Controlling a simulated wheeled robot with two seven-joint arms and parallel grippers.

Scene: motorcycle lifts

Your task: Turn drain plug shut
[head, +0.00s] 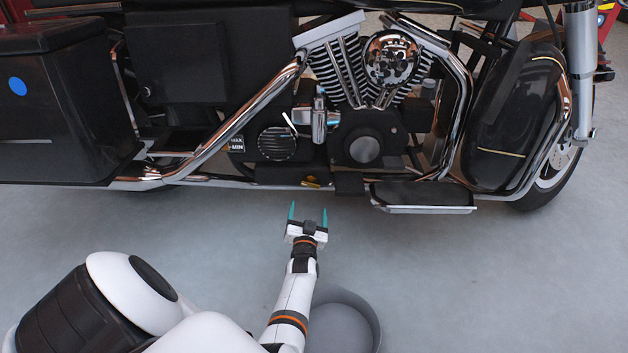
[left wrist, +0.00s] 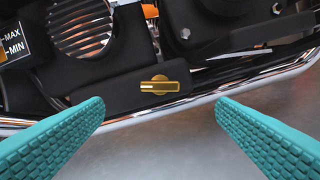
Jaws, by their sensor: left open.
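The drain plug (left wrist: 160,87) is a small brass-coloured piece with a flat bar handle, low on the black underside of the motorcycle's engine. In the left wrist view its bar lies roughly level across the round base. In the head view the plug (head: 311,181) is a tiny yellow spot by the lower chrome rail. My left gripper (head: 308,206) is open and empty, a short way in front of the plug and apart from it. In the left wrist view its teal fingers (left wrist: 160,103) stand wide to either side below the plug. My right gripper is not in view.
The motorcycle's chrome rail (left wrist: 260,80) runs just below and right of the plug. A footboard (head: 425,196) juts out to the right. A grey round pan-like shape (head: 345,322) lies low, partly behind my left arm. The floor before the motorcycle is otherwise clear.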

